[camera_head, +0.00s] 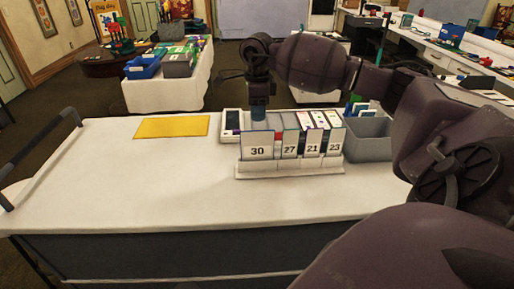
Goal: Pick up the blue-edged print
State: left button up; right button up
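A white rack (277,171) on the white-covered table holds upright cards numbered 30, 27, 21 and 23. The card numbered 30 (257,152) stands at the left and has a thin bluish top edge; I cannot tell for sure that it is the blue-edged print. My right gripper (258,113) reaches over from the right and points down just behind and above this card. Its lower end looks blue, and I cannot tell whether that is a finger or something held. Whether its fingers are open or shut is too small to tell. My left gripper is out of view.
A grey bin (368,140) stands to the right of the rack. A yellow mat (172,127) lies at the back left. The left and front of the table are clear.

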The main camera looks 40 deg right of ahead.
aim_at(257, 141)
jog(key=f, duration=1)
jog(key=shift+s+a, duration=0.2)
grip_shut()
